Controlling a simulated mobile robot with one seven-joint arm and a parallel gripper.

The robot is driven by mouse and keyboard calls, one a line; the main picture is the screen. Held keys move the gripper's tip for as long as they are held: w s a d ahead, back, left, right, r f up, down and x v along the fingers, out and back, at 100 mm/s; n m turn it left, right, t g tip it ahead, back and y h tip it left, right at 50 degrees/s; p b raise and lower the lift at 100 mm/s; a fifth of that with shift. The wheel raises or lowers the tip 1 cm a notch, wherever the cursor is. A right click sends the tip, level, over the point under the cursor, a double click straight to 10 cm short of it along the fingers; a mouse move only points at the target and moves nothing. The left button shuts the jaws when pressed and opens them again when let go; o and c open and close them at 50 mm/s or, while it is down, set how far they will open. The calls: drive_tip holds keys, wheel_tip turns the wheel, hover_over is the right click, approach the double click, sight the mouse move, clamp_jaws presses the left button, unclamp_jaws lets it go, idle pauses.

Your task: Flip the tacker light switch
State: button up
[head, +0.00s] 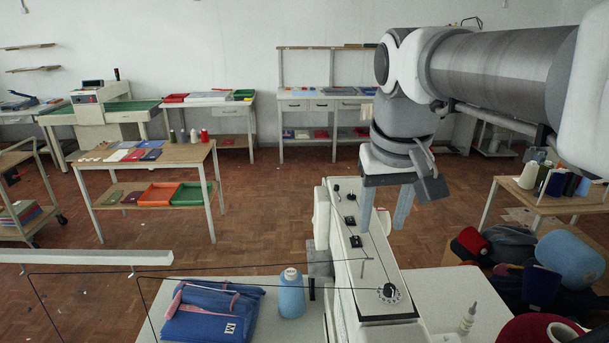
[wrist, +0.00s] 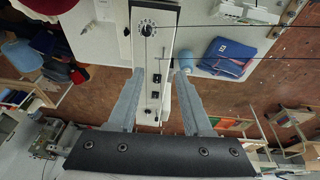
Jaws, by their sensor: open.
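The tacker (head: 378,304) is a long white machine head on a pale table. Its top carries a row of small black fittings (head: 351,221) and a round dial (head: 389,293) with a black centre. I cannot tell which part is the light switch. My gripper (head: 386,212) is open and points down above the far part of the tacker, with nothing between its fingers. In the wrist view my gripper (wrist: 159,74) has one finger on each side of the tacker top (wrist: 152,62), apparently above it. The far edge of the machine is partly behind the fingers.
Open floor lies beyond.

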drive_tip(key=w+r+g+p, duration=0.1)
drive_tip(key=w+r+g, duration=0.15)
drive_tip(key=w, duration=0.55)
drive_tip(key=p, duration=0.1)
hover_over(356, 239)
drive_tip(key=shift+g+y, duration=0.3)
drive_tip(key=shift+g, duration=0.05)
wheel_tip(356, 239, down, 17)
drive_tip(key=shift+r+b, duration=0.1)
drive_tip(key=shift+b, duration=0.2)
drive_tip(key=shift+c, duration=0.2)
clamp_jaws()
